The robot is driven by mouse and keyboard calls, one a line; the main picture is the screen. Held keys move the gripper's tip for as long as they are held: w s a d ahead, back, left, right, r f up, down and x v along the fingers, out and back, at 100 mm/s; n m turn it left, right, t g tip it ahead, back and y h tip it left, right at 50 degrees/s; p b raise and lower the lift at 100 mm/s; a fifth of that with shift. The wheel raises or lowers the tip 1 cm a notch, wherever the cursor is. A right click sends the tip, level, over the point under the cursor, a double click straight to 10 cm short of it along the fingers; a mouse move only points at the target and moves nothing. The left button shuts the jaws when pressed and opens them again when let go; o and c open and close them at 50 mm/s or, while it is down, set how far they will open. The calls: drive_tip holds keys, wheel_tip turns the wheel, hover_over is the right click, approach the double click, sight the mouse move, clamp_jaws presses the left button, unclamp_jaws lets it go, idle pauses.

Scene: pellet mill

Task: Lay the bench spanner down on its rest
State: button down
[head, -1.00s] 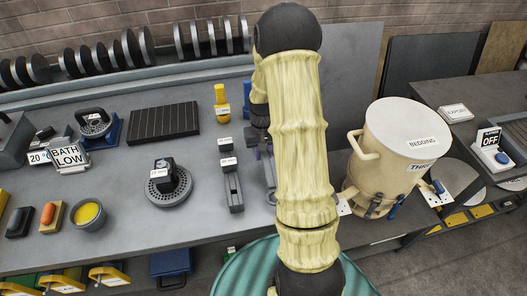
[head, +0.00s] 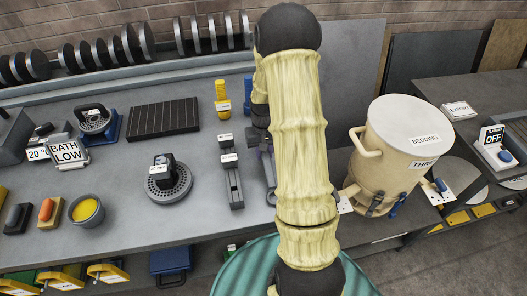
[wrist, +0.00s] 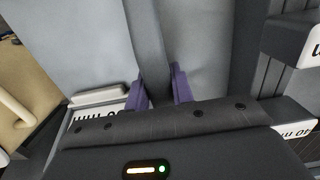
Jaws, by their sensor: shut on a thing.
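A grey flat bar, seemingly the bench spanner (wrist: 150,45), runs up the middle of the wrist view. The purple fingers of my gripper (wrist: 161,92) are shut on it from both sides. In the head view my gripper (head: 264,150) is mostly hidden behind my arm, low over the bench just right of a grey slotted stand. A grey piece, perhaps the spanner's end (head: 269,178), shows beside my arm. I cannot tell whether the spanner touches the bench. The rest cannot be told for sure; white-labelled holders flank the spanner in the wrist view.
The slotted stand (head: 233,185) is close left of my gripper. A cream lidded vessel (head: 402,140) stands to the right. A round perforated die (head: 168,181), a black ribbed mat (head: 164,117) and a yellow-handled tool (head: 221,92) lie left. The bench (head: 120,175) is clear between them.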

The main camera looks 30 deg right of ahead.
idle(0.4)
drive_tip(key=shift+s+f, duration=0.15)
drive_tip(key=shift+f, duration=0.05)
drive_tip(key=c, duration=0.6)
unclamp_jaws()
drive_tip(key=shift+w+r+p, duration=0.15)
drive_tip(key=shift+r+p, duration=1.5)
drive_tip(key=shift+r, duration=0.6)
drive_tip(key=shift+w+r+p, duration=0.1)
drive_tip(key=shift+r+p, duration=1.55)
drive_tip(key=shift+r, duration=0.6)
